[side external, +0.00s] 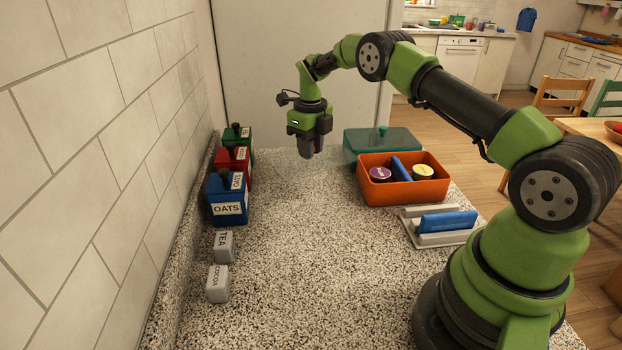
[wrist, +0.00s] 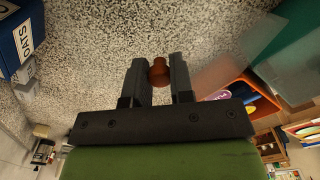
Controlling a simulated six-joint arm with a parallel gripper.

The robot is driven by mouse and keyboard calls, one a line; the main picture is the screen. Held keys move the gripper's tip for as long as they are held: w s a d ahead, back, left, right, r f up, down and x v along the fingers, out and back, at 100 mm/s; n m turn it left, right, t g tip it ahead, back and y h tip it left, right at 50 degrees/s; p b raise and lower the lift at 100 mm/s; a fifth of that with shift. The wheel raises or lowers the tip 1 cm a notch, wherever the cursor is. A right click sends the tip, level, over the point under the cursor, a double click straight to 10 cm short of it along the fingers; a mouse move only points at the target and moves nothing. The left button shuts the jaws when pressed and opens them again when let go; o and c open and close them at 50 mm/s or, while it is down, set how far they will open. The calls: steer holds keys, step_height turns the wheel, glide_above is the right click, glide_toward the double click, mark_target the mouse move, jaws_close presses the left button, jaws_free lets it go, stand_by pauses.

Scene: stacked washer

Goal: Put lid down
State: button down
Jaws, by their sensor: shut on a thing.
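My gripper (side external: 307,156) is over the counter, between the canisters and the orange bin. In the wrist view my gripper (wrist: 158,78) is shut on a small amber-brown knob (wrist: 158,72). A clear, see-through lid seems to spread out from this knob; its pale edge (wrist: 218,68) crosses the view of the orange bin at the right. In the side view the lid is only a faint haze below the fingers, and the knob is hidden. I cannot tell whether the lid touches the counter.
The orange bin (side external: 403,194) holds tins and a blue item. A teal lidded box (side external: 360,148) stands behind it. A grey rack (side external: 450,238) is in front. Blue (side external: 227,197), red (side external: 234,168) and green (side external: 238,139) canisters and grey blocks (side external: 217,283) line the left wall. The front counter is clear.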

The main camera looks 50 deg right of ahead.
mark_target(311, 186)
step_height(311, 186, down, 7)
steer(key=shift+f, duration=0.1)
stand_by(0.4)
steer(key=c, duration=1)
jaws_free()
steer(key=shift+f, duration=0.1)
